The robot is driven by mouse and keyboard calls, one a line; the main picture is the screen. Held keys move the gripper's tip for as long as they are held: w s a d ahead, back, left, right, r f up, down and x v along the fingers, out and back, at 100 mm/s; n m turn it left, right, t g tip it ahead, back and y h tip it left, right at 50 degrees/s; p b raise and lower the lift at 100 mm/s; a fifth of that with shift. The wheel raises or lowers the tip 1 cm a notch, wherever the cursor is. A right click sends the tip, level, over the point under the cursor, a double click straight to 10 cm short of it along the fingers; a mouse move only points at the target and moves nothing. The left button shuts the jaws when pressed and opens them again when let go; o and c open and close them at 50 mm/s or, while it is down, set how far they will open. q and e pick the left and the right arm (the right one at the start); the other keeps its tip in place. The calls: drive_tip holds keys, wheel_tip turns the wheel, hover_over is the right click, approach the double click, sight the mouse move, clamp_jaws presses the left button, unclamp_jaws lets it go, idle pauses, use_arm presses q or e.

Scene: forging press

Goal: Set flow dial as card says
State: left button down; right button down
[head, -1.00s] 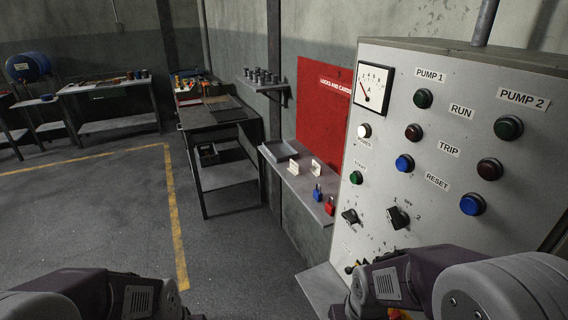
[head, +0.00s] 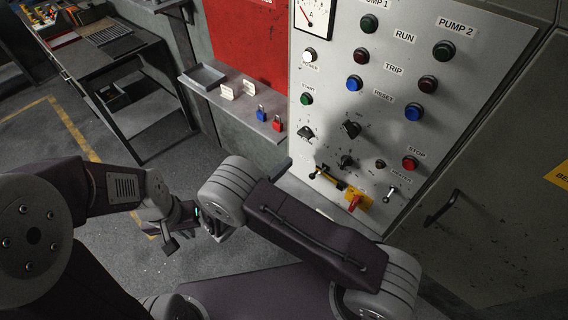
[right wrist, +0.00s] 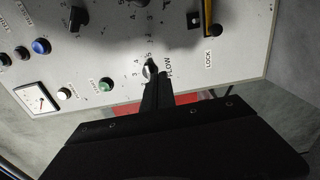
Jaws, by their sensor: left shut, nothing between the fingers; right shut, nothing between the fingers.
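The flow dial (head: 306,132) is a small black knob in a ring of numbers at the lower left of the grey press panel. It also shows in the right wrist view (right wrist: 148,68), beside the FLOW label; its setting is not legible. My right gripper (right wrist: 157,80) is shut and empty, its fingertips overlapping the dial's edge in that view; contact cannot be told. In the head view my right arm mostly hides this gripper. Two small cream cards (head: 227,91) (head: 249,88) stand on the wall shelf, their text unreadable. My left gripper (head: 170,243) is shut and empty, low and away from the panel.
Close by on the panel are a green start button (head: 306,98), a black selector (head: 351,129), a yellow lock lever (head: 326,176) and a red-handled switch (head: 355,203). The shelf (head: 205,88) also holds a tray, a blue padlock (head: 261,113) and a red padlock (head: 277,124).

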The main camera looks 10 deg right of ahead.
sight(304, 134)
drive_tip(key=x, duration=0.7)
drive_tip(key=shift+w+d, duration=0.35)
drive_tip(key=shift+w, duration=0.15)
use_arm(q)
drive_tip(key=shift+w+a+r, duration=0.1)
drive_tip(key=shift+a, duration=0.2)
drive_tip(key=shift+d, duration=0.1)
drive_tip(key=shift+r+p, duration=0.35)
drive_tip(key=shift+p, duration=0.1)
use_arm(e)
drive_tip(key=shift+r, duration=0.7)
idle(0.7)
use_arm(q)
drive_tip(key=shift+f, duration=0.15)
idle(0.3)
